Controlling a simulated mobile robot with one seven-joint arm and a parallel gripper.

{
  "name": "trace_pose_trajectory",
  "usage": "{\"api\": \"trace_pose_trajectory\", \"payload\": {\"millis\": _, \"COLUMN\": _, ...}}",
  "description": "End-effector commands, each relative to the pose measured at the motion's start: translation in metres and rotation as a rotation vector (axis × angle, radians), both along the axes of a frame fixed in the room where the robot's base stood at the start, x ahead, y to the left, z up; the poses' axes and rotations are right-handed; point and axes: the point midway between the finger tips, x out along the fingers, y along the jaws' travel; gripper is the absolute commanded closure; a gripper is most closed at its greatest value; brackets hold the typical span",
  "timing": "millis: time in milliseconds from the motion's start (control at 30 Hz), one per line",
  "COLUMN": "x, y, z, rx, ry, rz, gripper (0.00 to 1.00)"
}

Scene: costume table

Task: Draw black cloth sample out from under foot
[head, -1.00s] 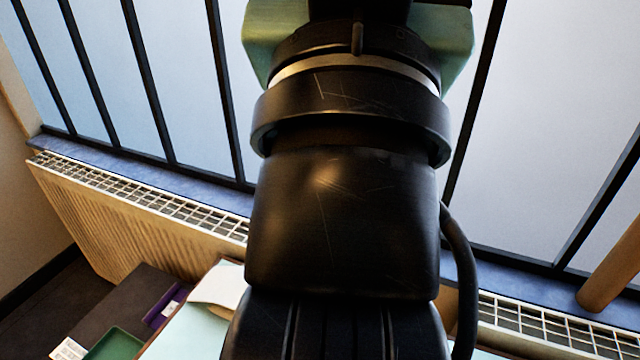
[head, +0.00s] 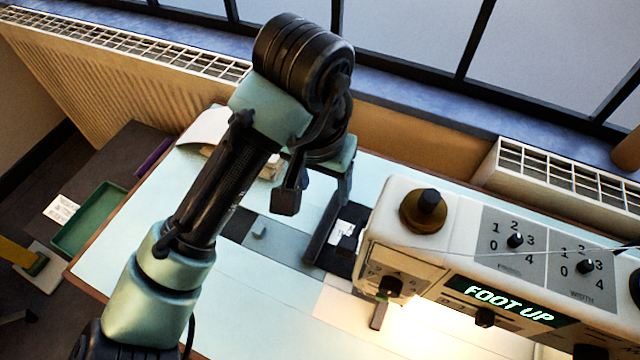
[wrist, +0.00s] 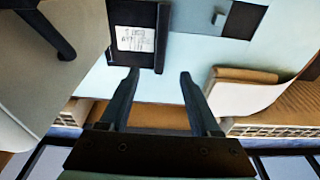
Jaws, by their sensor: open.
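The black cloth sample (wrist: 120,48) lies on the pale table by the sewing machine (wrist: 50,85). It carries a white handwritten label (wrist: 135,39). In the head view its dark part (head: 340,262) shows left of the machine head (head: 410,215), partly hidden by my gripper. The machine's display reads "FOOT UP". In the wrist view my gripper (wrist: 158,74) is open and empty. The left fingertip is near the sample's lower edge; the right one is beyond its right edge. Contact cannot be told. The presser foot's hold on the cloth is not clear.
A grey piece with a dark end (head: 275,242) lies left of the sample. A partly rolled pale sheet (wrist: 245,92) lies at the table's back edge, near the radiator (head: 130,75). A green tray (head: 88,222) is at the left. The table's left front is clear.

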Motion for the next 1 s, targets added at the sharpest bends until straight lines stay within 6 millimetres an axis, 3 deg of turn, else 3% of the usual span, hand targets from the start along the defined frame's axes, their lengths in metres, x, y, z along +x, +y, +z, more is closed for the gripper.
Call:
{"api": "trace_pose_trajectory", "payload": {"millis": 467, "x": -0.003, "y": 0.003, "z": -0.008, "rx": 0.009, "ry": 0.022, "rz": 0.004, "gripper": 0.36}}
{"api": "trace_pose_trajectory", "payload": {"millis": 667, "x": 0.000, "y": 0.001, "z": -0.037, "rx": 0.006, "ry": 0.024, "rz": 0.003, "gripper": 0.36}}
{"api": "trace_pose_trajectory", "payload": {"millis": 1000, "x": 0.009, "y": -0.003, "z": -0.104, "rx": 0.006, "ry": 0.022, "rz": 0.004, "gripper": 0.36}}
